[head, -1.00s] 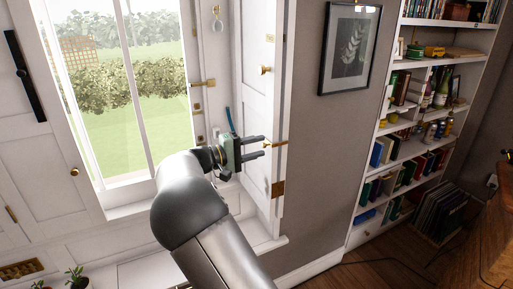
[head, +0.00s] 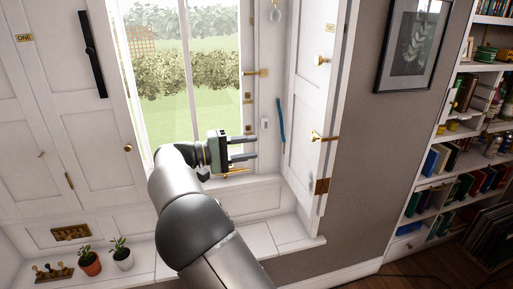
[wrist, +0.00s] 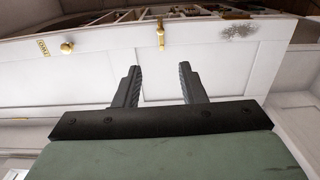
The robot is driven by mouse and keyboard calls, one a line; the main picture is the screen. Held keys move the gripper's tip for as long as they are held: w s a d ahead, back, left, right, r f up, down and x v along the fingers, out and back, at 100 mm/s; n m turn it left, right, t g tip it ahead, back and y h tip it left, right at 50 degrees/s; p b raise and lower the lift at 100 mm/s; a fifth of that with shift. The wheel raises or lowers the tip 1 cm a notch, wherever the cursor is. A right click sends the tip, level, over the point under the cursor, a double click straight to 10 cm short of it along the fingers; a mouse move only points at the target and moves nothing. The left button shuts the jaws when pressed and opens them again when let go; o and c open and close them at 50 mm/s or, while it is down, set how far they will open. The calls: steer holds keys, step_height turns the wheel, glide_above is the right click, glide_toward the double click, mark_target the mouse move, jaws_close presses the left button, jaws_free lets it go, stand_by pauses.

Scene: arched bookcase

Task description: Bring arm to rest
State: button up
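My gripper (head: 243,154) is in front of the window, above the white sill, with its two dark fingers pointing right in the head view. In the wrist view my gripper (wrist: 157,86) has its fingers spread apart with nothing between them. My grey arm (head: 205,225) reaches up from the bottom of the head view. The fingers point toward an open white shutter door (head: 308,115) with brass knobs, and a gap separates them from it in the head view.
Two small potted plants (head: 121,254) and a small stand with pegs (head: 53,272) are on the sill at lower left. A framed picture (head: 413,45) hangs on the grey wall. The bookcase (head: 440,195) stands at right. A blue rod (head: 281,120) is by the window frame.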

steer(key=s+d+f+g+y, duration=0.2)
steer(key=s+d+f+y, duration=0.15)
steer(key=d, duration=0.45)
steer(key=s+d+f+g+y, duration=0.25)
steer(key=s+d, duration=0.25)
steer(key=d, duration=0.3)
steer(key=s+f+m+y, duration=0.1)
steer(key=s+y, duration=0.3)
steer(key=s, duration=0.5)
steer(key=s+f+m+y+p, duration=0.1)
steer(key=s+f+y, duration=0.2)
steer(key=s, duration=0.6)
steer(key=s+f+y, duration=0.3)
steer(key=s+y, duration=0.1)
steer(key=s, duration=0.5)
steer(key=shift+d+f+m+y+p, duration=0.2)
steer(key=shift+m+y+p, duration=0.1)
steer(key=shift+m+p, duration=0.1)
